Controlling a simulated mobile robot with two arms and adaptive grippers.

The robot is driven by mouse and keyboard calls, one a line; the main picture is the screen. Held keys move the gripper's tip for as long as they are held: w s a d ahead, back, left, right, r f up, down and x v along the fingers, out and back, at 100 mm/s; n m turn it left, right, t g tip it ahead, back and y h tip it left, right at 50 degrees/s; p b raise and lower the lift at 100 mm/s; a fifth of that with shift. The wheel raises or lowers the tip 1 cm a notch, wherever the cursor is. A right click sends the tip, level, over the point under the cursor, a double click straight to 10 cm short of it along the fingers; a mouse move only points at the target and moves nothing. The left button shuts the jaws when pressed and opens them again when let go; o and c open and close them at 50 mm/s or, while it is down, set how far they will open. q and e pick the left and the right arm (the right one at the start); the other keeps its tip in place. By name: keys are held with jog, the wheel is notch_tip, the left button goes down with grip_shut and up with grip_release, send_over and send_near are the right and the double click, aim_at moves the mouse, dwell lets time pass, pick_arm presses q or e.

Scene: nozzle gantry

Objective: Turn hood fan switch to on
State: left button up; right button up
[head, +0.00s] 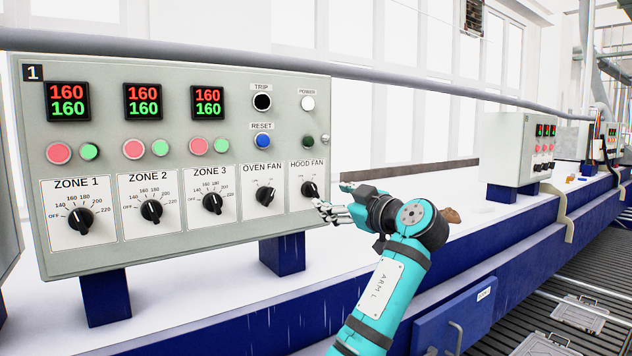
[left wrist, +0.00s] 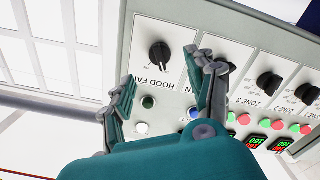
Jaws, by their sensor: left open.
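The hood fan switch (head: 310,189) is a black rotary knob on a white plate marked HOOD FAN, at the right end of the grey control panel (head: 230,75). Its pointer setting is too small to read. The knob also shows in the left wrist view (left wrist: 160,57), between and beyond the fingertips. My left gripper (head: 334,200) is open and empty, just right of and in front of the knob, apart from it. In the left wrist view, its two fingers (left wrist: 160,68) stand on either side of the knob. My right gripper is not in view.
The oven fan knob (head: 265,195) is just left, partly hidden by a finger in the wrist view. Zone knobs and buttons lie further left. A dark green light (head: 308,142) and white POWER button (head: 308,103) are above. A grey pipe (head: 400,78) runs behind the panel.

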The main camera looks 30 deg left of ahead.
aim_at(317, 193)
pick_arm(q)
jog(key=p+x, duration=0.3)
jog(key=x, duration=0.3)
jog(key=shift+w+a+r, duration=0.1)
jog(key=shift+w+r, duration=0.05)
jog(key=shift+w+a, duration=0.2)
jog(key=shift+a, duration=0.45)
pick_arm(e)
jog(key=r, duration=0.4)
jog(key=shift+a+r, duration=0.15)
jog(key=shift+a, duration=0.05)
pick_arm(q)
jog(key=shift+d, duration=0.1)
jog(key=shift+c, duration=0.4)
